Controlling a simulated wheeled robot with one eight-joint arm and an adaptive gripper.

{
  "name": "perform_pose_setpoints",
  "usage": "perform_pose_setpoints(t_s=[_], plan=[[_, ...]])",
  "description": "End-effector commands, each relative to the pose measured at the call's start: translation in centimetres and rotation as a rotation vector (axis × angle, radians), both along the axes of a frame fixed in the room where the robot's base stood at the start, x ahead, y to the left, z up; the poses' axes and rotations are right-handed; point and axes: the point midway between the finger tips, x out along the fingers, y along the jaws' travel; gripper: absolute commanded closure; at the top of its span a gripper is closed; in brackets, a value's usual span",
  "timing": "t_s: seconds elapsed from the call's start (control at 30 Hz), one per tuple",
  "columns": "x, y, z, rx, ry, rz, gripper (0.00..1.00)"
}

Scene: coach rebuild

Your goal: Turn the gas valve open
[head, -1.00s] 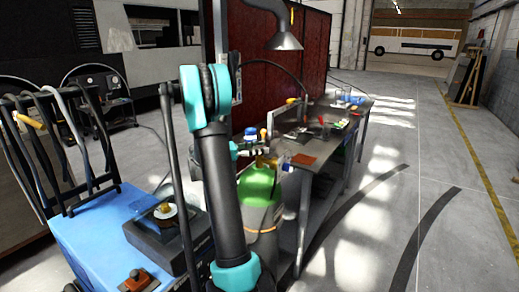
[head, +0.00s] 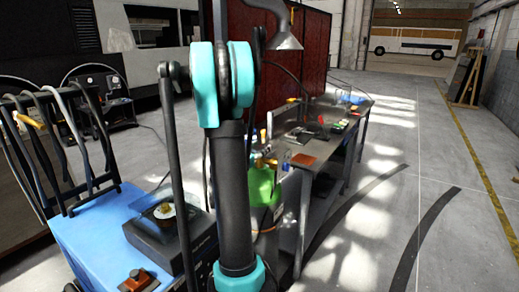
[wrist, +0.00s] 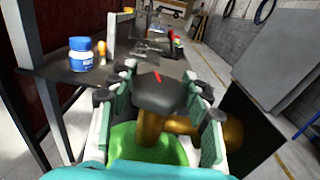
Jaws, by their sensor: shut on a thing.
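In the wrist view, the gas valve is a dark round knob (wrist: 160,97) with a red mark on top. It sits on a brass valve body (wrist: 150,128) on a green gas cylinder (wrist: 125,148). My gripper (wrist: 163,90) is shut on the knob, with one green-padded finger set on each side of it. In the head view, the green cylinder (head: 263,186) shows partly behind my arm, which hides the knob and most of the gripper.
A metal workbench (head: 310,135) with tools stands behind the cylinder; a blue-and-white jar (wrist: 81,54) is on it in the wrist view. A blue cart (head: 95,235) with a dark box (head: 170,240) is at left. Open floor lies at right.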

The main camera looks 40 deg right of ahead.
Motion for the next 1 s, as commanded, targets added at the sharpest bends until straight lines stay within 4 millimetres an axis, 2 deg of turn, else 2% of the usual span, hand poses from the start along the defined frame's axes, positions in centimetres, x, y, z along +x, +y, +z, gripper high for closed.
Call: perform_pose_setpoints(t_s=[0.6, 1.0], plan=[[-0.36, -0.34, -0.01, 0.0, 0.0, 0.556, 0.8], [-0.12, -0.22, 0.0, 0.0, 0.0, 0.802, 0.8]])
